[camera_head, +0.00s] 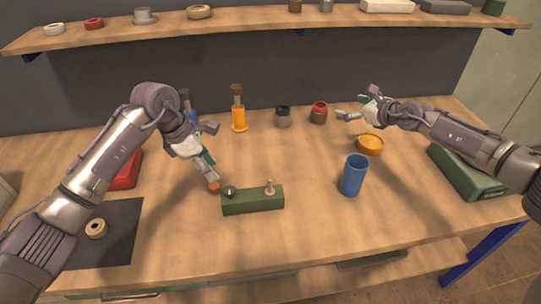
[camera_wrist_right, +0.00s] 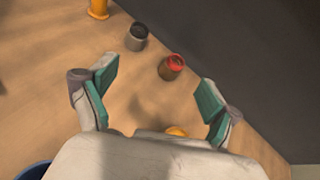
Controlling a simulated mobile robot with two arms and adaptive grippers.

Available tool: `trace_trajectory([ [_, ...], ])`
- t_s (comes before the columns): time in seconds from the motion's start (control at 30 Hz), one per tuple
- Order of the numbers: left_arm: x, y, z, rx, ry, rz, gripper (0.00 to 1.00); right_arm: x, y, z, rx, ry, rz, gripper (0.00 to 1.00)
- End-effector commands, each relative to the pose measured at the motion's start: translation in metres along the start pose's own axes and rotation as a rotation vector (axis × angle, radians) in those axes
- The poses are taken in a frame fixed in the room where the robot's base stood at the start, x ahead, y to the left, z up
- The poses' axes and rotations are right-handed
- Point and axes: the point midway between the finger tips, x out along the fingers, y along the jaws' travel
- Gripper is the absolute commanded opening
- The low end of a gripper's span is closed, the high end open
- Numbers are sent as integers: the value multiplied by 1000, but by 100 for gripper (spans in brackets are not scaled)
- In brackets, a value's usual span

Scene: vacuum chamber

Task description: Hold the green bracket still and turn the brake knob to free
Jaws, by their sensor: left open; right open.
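The green bracket (camera_head: 252,201) is a block lying on the table's front middle. A dark round knob (camera_head: 230,191) sits on its left end and a pale metal knob with a stem (camera_head: 269,188) on its right end. I cannot tell which is the brake knob. My left gripper (camera_head: 213,180) is open, just left of and above the bracket's left end, apart from it as far as I can see. My right gripper (camera_head: 354,106) is open and empty above the back right of the table; its spread fingers show in the right wrist view (camera_wrist_right: 155,100).
A blue cup (camera_head: 353,175) stands right of the bracket, with an orange round dish (camera_head: 369,145) behind it. A small orange-red piece (camera_head: 214,187) lies by the left fingertips. The table's centre is clear.

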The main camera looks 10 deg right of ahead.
Motion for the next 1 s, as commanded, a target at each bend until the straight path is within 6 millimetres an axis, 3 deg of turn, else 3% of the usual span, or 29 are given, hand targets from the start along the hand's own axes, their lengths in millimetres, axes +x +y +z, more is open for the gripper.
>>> trace_trajectory([
  [0.03,0,0,0,0,0,0,42,14,31,5,-52,43,79,89],
  [0.2,0,0,0,0,0,0,42,38,132,8,-280,226,344,89],
  [0.3,0,0,0,0,0,0,42,38,190,9,-460,353,508,89],
  [0.43,0,0,0,0,0,0,42,25,245,10,-696,518,684,89],
  [0.63,0,0,0,0,0,0,42,-3,287,17,-974,724,846,89],
  [0.83,0,0,0,0,0,0,42,-18,298,22,-1091,826,902,89],
  [1.0,0,0,0,0,0,0,42,-15,301,9,-1101,842,910,89],
])
